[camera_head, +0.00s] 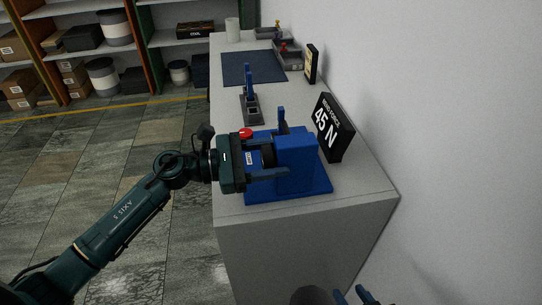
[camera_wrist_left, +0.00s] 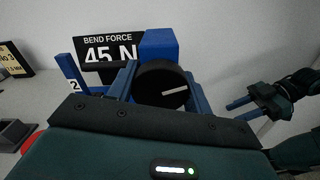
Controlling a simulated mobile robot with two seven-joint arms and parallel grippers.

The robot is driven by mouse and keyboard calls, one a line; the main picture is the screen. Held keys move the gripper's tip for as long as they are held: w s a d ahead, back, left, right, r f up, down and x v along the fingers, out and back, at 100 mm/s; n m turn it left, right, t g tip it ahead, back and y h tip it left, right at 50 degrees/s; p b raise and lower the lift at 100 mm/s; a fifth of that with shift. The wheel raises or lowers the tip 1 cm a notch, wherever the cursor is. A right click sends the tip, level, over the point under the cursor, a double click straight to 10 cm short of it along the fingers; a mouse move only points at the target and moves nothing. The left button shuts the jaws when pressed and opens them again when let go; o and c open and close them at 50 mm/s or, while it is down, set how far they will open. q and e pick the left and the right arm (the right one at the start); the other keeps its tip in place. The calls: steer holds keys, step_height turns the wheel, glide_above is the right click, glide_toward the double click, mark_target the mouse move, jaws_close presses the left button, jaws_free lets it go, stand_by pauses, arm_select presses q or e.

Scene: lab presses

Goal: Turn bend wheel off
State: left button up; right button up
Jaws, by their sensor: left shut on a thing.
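A black sign (camera_head: 332,126) reads "BEND FORCE 45 N". My right gripper (camera_wrist_left: 254,97) is open and empty, off to the right.
A red button (camera_head: 245,133) is close by my left gripper. The press stands near the front of a grey bench (camera_head: 350,195) along a white wall. Behind it are a smaller blue-and-grey device (camera_head: 250,105), a dark blue mat (camera_head: 253,68) and another sign (camera_head: 311,64).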

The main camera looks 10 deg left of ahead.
arm_select(q)
steer(key=shift+c, duration=1.4)
steer(key=shift+n, duration=0.8)
steer(key=n, duration=0.4)
arm_select(e)
steer(key=shift+r, duration=0.2)
arm_select(q)
steer(key=o, duration=1)
arm_select(e)
steer(key=shift+f, duration=0.1)
arm_select(q)
steer(key=shift+b+v, duration=1.6)
steer(key=shift+v, duration=5)
arm_select(e)
steer(key=shift+w+a+f+m, duration=0.15)
steer(key=shift+f+m, duration=0.25)
steer(key=shift+f, duration=0.55)
